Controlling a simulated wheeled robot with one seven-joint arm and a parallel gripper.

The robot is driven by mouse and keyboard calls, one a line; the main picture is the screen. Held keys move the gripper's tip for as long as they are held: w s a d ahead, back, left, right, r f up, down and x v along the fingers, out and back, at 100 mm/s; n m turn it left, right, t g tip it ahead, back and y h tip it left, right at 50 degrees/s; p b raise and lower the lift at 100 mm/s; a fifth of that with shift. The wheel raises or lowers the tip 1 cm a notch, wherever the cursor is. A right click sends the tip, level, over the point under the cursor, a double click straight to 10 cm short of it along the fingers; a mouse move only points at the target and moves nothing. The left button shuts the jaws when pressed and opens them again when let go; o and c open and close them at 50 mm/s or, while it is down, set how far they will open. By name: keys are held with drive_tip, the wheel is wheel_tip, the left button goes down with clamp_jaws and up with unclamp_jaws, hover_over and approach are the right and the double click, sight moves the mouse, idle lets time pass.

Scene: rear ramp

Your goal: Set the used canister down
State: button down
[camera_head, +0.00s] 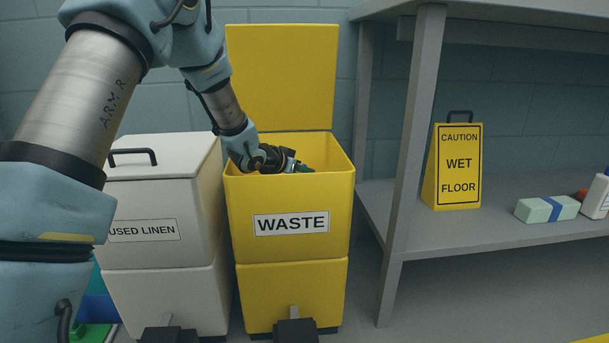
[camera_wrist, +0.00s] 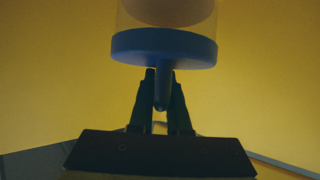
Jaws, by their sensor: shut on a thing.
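The used canister (camera_wrist: 164,47) shows in the wrist view, with a blue end cap, a clear body and a dark stem. My gripper (camera_wrist: 162,88) is shut on the stem, and the canister extends beyond the fingertips. In the head view my gripper (camera_head: 290,163) reaches over the left rim into the mouth of the open yellow WASTE bin (camera_head: 291,250). Yellow surfaces fill the wrist view around the canister. The canister is mostly hidden in the head view, and I cannot tell whether it touches the bin.
The yellow lid (camera_head: 282,78) stands upright behind the bin. A closed white USED LINEN bin (camera_head: 165,200) is close on the left. A grey shelf (camera_head: 470,225) on the right holds a wet-floor sign (camera_head: 457,166), a strapped pale green block (camera_head: 546,209) and a white bottle (camera_head: 597,198).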

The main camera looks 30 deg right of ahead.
drive_tip(key=shift+r, duration=0.15)
drive_tip(key=c, duration=1.3)
unclamp_jaws()
drive_tip(key=shift+f, duration=0.2)
drive_tip(key=shift+c, duration=0.2)
drive_tip(key=o, duration=0.5)
drive_tip(key=shift+c, duration=0.2)
drive_tip(key=shift+r, duration=0.1)
drive_tip(key=shift+a+r, duration=0.15)
drive_tip(key=shift+r, duration=0.05)
drive_tip(key=p+v, duration=0.3)
drive_tip(key=v, duration=0.3)
drive_tip(key=shift+a+r, duration=0.1)
drive_tip(key=shift+s+a+r, duration=0.1)
drive_tip(key=shift+s+a, duration=0.1)
drive_tip(key=shift+a, duration=0.25)
